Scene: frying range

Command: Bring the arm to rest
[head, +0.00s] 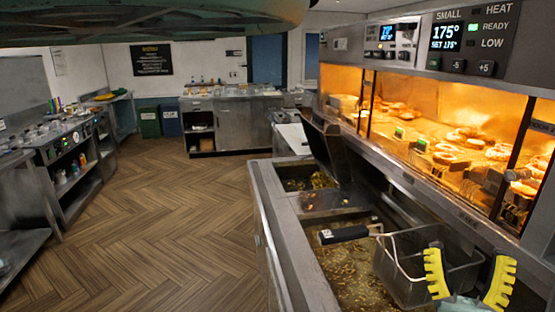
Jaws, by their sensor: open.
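My gripper (468,279) shows at the lower right, its two yellow ribbed fingers spread apart with nothing between them. It is in front of a wire fry basket (410,288) from this view, and I cannot tell whether it touches the basket. The basket sits at the right side of the fryer vat, and its black handle (343,234) points left over the oil. The rest of my arm is mostly out of the picture.
A heated cabinet (440,125) with fried food stands above the fryer. A second vat (310,180) lies farther back beside a raised dark lid (325,140). Steel counters (232,120) line the back and left. The wooden floor (165,200) at left is clear.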

